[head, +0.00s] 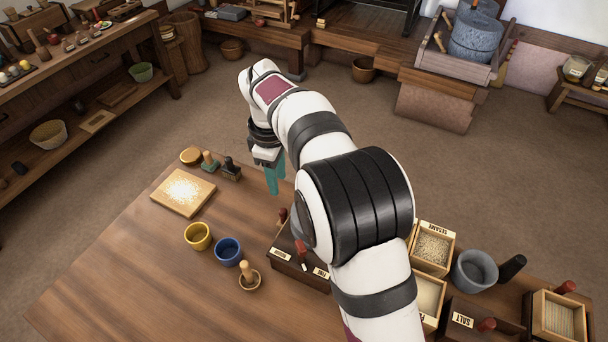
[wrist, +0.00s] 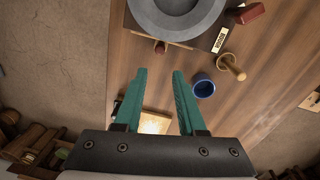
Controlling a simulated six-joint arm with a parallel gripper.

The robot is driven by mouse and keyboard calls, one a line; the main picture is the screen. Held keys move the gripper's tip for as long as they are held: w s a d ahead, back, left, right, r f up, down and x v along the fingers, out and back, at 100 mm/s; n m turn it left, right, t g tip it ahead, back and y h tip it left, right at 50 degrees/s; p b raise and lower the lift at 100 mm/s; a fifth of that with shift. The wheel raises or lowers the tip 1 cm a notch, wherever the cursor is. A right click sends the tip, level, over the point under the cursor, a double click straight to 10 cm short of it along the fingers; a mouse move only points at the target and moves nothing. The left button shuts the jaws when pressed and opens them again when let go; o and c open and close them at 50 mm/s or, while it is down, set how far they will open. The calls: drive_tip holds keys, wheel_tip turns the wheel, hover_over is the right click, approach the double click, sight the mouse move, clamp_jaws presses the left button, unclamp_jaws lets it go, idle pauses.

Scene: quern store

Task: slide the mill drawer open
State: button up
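The mill has a dark wooden base (head: 288,243) with small pale labels. In the head view it is largely hidden behind my arm. The wrist view shows its round grey stone (wrist: 176,14) at the top. A small reddish-brown knob (wrist: 160,47), which looks like the drawer's, sticks out from the mill's near side; in the head view a dark red knob (head: 283,215) shows beside the arm. The drawer front cannot be made out. My gripper (wrist: 159,73) is open and empty, its teal fingers apart, with the knob ahead of the gap. In the head view the gripper (head: 273,190) points down.
A yellow cup (head: 197,236), a blue cup (head: 228,252) and a wooden stamp-like piece (head: 249,281) stand left of the mill. A square board (head: 183,191) with pale meal lies farther left. A sesame box (head: 432,247) and grey pot (head: 474,271) stand right. The front-left tabletop is clear.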

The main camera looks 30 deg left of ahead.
sight(283, 211)
drive_tip(key=f, duration=1)
drive_tip(key=w+f, duration=0.1)
drive_tip(key=f, duration=0.4)
clamp_jaws()
drive_tip(key=shift+r, duration=0.1)
idle(0.7)
